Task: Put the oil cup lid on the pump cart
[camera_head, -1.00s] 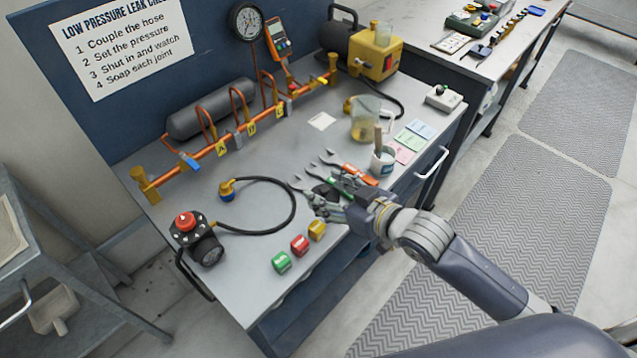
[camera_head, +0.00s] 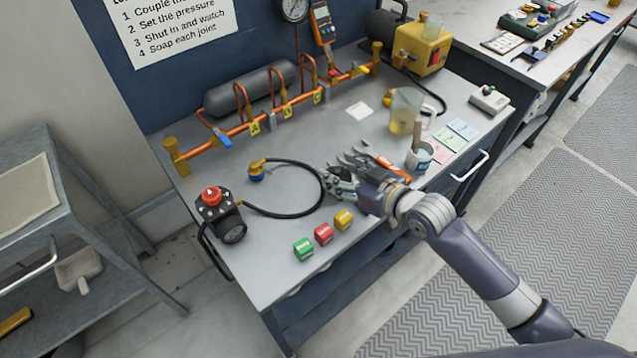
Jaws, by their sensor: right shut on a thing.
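My right gripper (camera_head: 340,184) is above the workbench, between the black hose loop and the hand tools. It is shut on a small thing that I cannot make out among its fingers. I cannot pick out the oil cup lid for certain. My left gripper is not in view.
The workbench (camera_head: 275,225) holds a black hose (camera_head: 318,182), a gauge unit with a red knob (camera_head: 222,215), and green, red and yellow blocks (camera_head: 323,234). A jug (camera_head: 404,110) and a brush pot (camera_head: 419,157) stand right of the tools. Floor between cart and bench is mostly clear.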

